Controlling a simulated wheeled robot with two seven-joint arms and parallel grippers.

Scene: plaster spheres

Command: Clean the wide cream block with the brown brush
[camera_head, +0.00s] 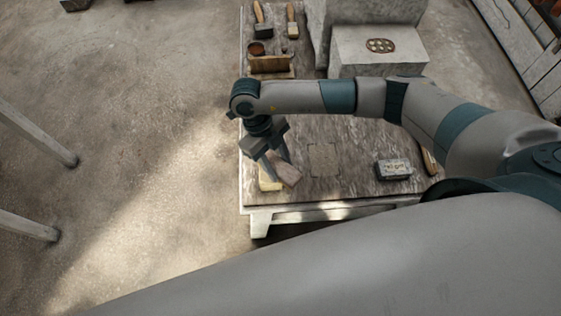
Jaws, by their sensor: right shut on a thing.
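My right gripper (277,166) points down over the near left corner of the worn table. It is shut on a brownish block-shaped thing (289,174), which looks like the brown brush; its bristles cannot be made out. A cream block (268,184) lies on the table just left of and under it. The gripper and the brush partly cover the cream block. I cannot tell whether the brush touches it. My left gripper is not in view.
The table (340,187) also bears a dark block with a pale top (393,169), two wooden-handled brushes (262,22) (292,22), a wooden holder (272,66) and grey stone blocks (350,62). A faint square outline (323,159) marks bare tabletop. Floor lies open to the left.

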